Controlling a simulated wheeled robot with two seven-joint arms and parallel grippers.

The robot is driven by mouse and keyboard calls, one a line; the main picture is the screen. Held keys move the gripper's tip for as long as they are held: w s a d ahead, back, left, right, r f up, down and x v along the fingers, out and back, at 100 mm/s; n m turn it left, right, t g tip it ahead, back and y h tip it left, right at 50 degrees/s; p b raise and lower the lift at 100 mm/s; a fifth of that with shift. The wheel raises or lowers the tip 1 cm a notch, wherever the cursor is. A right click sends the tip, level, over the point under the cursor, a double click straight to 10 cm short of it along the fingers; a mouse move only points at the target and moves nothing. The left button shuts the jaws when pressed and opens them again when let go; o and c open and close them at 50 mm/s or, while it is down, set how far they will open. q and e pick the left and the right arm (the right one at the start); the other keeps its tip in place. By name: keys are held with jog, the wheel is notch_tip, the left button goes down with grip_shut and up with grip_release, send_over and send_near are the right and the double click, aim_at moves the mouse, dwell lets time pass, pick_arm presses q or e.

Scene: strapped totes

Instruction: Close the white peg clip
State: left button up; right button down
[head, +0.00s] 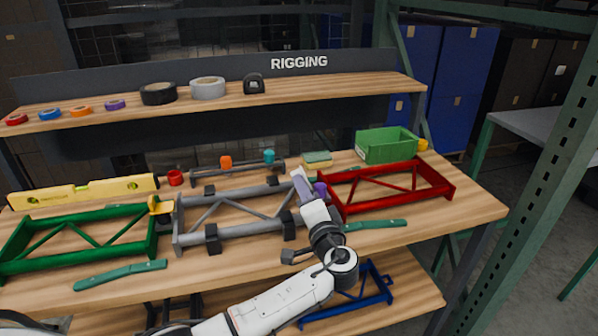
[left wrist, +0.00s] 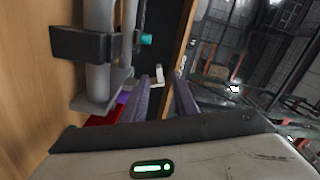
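My left gripper (head: 300,182) reaches over the right end of the grey frame (head: 240,222), its fingers pointing away from me. In the left wrist view its two pale purple fingers (left wrist: 166,103) stand apart with nothing gripped between them. A small white piece (left wrist: 156,73), which looks like the white peg clip, shows beyond the gap between the fingertips, apart from them. It seems to have an upright part on a flat base; whether it is open or shut is too small to tell. In the head view I cannot tell it from my fingertips. My right gripper is not in view.
A purple clip (head: 320,188) sits beside my gripper at the red frame (head: 442,181). Orange (head: 226,161) and teal (head: 269,156) clips stand on the rear bar. A green frame (head: 78,215), green bin (head: 386,146) and yellow level (head: 84,192) share the bench. The right front corner is clear.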

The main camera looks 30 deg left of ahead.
pick_arm(q)
jog(key=x, duration=0.7)
grip_shut()
